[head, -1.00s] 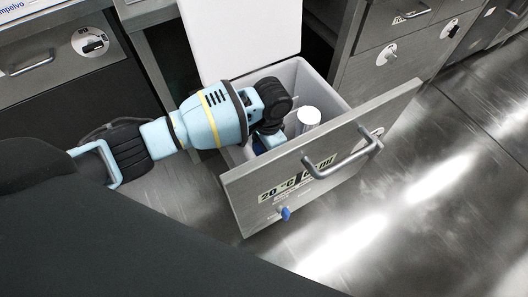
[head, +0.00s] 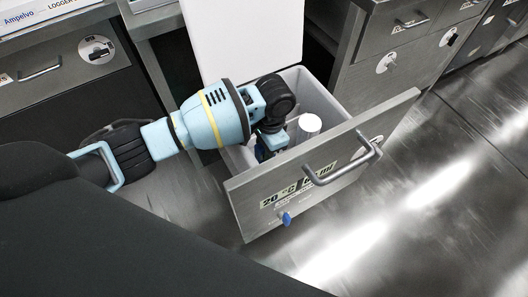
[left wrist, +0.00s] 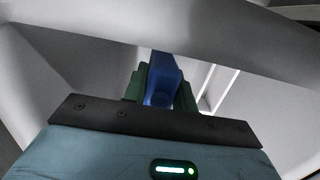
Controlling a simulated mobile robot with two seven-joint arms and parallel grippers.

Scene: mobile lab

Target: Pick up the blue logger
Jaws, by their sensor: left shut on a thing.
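The blue logger (left wrist: 162,80) is in the left wrist view, between the two dark green fingers of my left gripper (left wrist: 160,90), which is shut on it. In the head view my left gripper (head: 265,150) reaches down into the open drawer (head: 322,88), and only a dark blue bit of the logger shows there, mostly hidden by the gripper and the drawer front. I cannot tell whether the logger touches the drawer floor. My right gripper is not in view.
A white-capped cylinder (head: 310,123) stands in the drawer, right of my left gripper. The drawer front (head: 275,190) with its bar handle (head: 343,165) stands close in front. A white lid or panel (head: 240,40) rises behind. Steel cabinets flank the drawer; the floor at right is clear.

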